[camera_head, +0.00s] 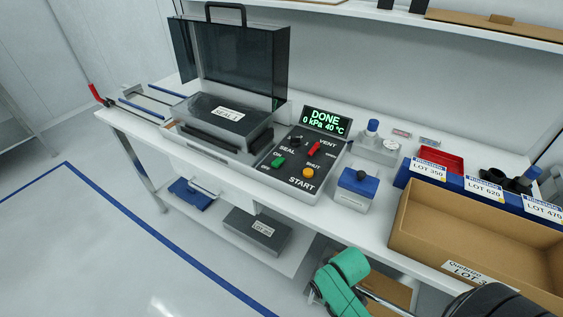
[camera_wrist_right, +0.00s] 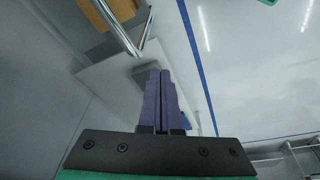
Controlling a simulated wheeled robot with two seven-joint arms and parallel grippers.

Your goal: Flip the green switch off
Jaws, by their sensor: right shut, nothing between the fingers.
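The green switch (camera_head: 278,160) sits on the left part of the dark control panel (camera_head: 301,165), with small lettering near it. In the head view I cannot read its setting. The panel's display (camera_head: 325,121) reads DONE, 0 kPa 40 °C. My right gripper (camera_wrist_right: 161,75) shows in the right wrist view with its two purple fingers shut together and nothing between them. It is away from the panel, which is not in that view. A green and black part of my arm shows at the bottom of the head view. My left gripper is not in view.
A red lever (camera_head: 315,148) and an orange button (camera_head: 308,173) share the panel. A sealing machine (camera_head: 224,118) with a raised dark lid stands to its left.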

